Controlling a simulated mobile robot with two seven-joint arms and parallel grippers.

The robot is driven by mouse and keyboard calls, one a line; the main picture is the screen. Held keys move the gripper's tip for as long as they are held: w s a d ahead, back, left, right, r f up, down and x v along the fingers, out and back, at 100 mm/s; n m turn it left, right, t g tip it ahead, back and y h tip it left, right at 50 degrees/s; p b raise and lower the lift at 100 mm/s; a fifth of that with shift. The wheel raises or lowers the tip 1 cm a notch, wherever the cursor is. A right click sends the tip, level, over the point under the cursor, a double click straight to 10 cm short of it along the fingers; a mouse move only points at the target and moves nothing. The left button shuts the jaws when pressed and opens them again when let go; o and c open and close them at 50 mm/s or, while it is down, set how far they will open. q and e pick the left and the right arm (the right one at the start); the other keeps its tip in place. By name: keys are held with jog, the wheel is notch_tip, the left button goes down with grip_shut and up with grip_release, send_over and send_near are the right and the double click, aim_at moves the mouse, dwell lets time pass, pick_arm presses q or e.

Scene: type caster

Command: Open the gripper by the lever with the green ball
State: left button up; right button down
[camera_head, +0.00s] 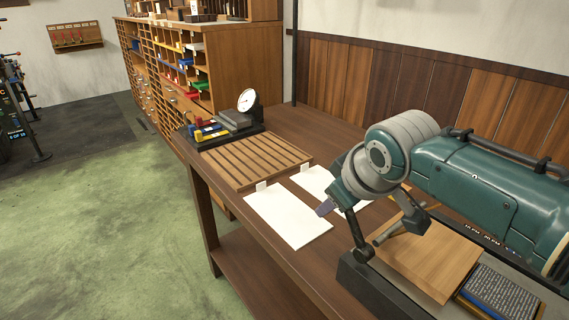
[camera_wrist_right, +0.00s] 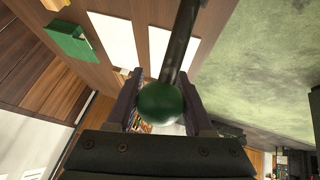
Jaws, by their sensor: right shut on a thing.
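The green ball (camera_wrist_right: 162,104) sits on the end of a dark lever (camera_wrist_right: 182,40) and lies between the fingers of my right gripper (camera_wrist_right: 160,88) in the right wrist view. The gripper is shut on the ball. In the head view the lever (camera_head: 353,228) rises tilted from a dark pivot beside a dark metal base (camera_head: 370,286). There my right gripper (camera_head: 332,205) is at the lever's upper end and hides the ball. The mechanism that the lever works cannot be made out clearly. My left gripper is out of view.
White sheets (camera_head: 288,215) and a slatted wooden rack (camera_head: 255,162) lie on the bench to the left. A dial gauge (camera_head: 247,100) stands behind the rack. A wooden board (camera_head: 430,262) and a tray of type (camera_head: 500,296) lie below my right arm.

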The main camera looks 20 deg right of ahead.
jog(key=shift+s+d+f, duration=0.1)
jog(key=shift+f, duration=0.15)
jog(key=c, duration=0.7)
grip_release()
jog(key=shift+c, duration=0.2)
jog(key=o, duration=0.4)
jog(key=shift+r, duration=0.1)
jog(key=shift+r, duration=0.1)
jog(key=shift+s+r+p, duration=0.15)
jog(key=shift+r+p, duration=0.3)
jog(key=shift+r, duration=0.05)
jog(key=p+v, duration=0.3)
jog(key=v, duration=0.5)
jog(key=shift+s+r, duration=0.25)
